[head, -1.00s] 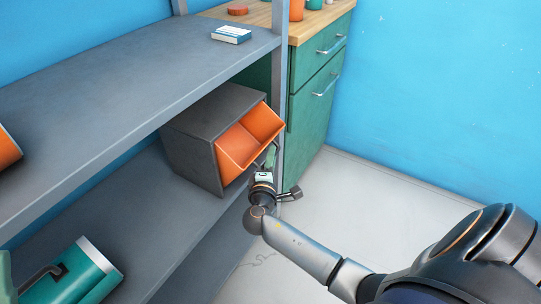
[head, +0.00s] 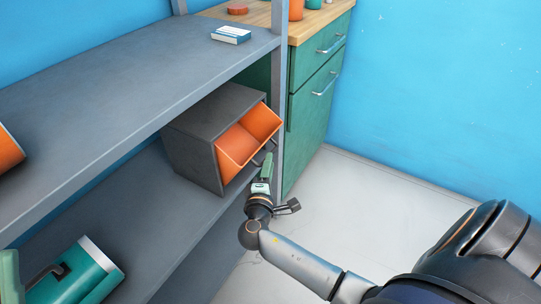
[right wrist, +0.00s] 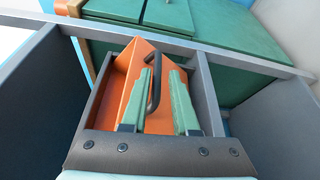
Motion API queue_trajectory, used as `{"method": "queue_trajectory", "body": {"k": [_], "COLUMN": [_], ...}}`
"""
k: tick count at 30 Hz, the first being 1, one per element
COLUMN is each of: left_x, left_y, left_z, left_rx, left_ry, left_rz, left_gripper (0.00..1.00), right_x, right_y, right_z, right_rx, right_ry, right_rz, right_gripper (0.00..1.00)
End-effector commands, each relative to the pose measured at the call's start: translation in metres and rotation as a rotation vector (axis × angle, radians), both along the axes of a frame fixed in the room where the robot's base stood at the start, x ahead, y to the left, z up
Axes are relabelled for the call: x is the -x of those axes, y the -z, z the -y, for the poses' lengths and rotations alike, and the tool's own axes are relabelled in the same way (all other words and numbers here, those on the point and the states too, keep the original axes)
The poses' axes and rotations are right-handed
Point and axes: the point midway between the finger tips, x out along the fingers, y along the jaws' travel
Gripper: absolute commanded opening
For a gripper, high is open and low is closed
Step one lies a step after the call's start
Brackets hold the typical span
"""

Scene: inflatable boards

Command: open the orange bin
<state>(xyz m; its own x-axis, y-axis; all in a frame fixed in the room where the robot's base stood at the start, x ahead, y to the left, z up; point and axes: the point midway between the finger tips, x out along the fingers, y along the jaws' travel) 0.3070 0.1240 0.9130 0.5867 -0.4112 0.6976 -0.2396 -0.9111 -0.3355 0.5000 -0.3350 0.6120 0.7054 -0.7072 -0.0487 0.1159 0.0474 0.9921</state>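The orange bin (head: 244,146) sits in a dark grey housing (head: 198,142) on the lower shelf. It is tilted out, with its inside showing. A dark bar handle (right wrist: 155,82) is on its front. My right gripper (head: 268,160) is just in front of the bin. In the right wrist view its two green fingers (right wrist: 157,88) are apart, with the handle showing between them; I cannot see either finger pressing on it. A pale green piece at the lower left edge of the head view looks like a finger of my left gripper (head: 9,272); its opening is out of view.
The grey upper shelf (head: 110,95) overhangs the housing, and a shelf post (head: 280,110) stands right of it. A green cabinet (head: 315,105) is behind. A teal container (head: 85,272) lies at lower left. The floor (head: 370,195) at right is clear.

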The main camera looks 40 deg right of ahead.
Motion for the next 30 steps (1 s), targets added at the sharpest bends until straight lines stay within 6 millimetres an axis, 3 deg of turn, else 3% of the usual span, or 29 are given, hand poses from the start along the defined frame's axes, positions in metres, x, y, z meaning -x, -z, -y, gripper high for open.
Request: {"method": "queue_trajectory", "body": {"k": [6, 12, 30], "left_x": [0.0, 0.0, 0.0], "left_y": [-0.011, -0.015, -0.014], "left_z": [-0.001, -0.002, -0.002], "left_rx": [-0.007, -0.01, -0.008], "left_ry": [-0.01, -0.018, -0.021], "left_rz": [0.007, 0.01, 0.009], "left_gripper": [0.5, 0.5, 0.5], "right_x": [0.035, 0.055, 0.061], "right_y": [-0.003, -0.004, -0.004], "right_z": [-0.036, -0.056, -0.063], "right_rx": [-0.005, -0.003, -0.002], "right_ry": [-0.003, -0.002, -0.003], "right_rz": [-0.004, -0.003, -0.001], "right_gripper": [0.27, 0.27, 0.27]}}
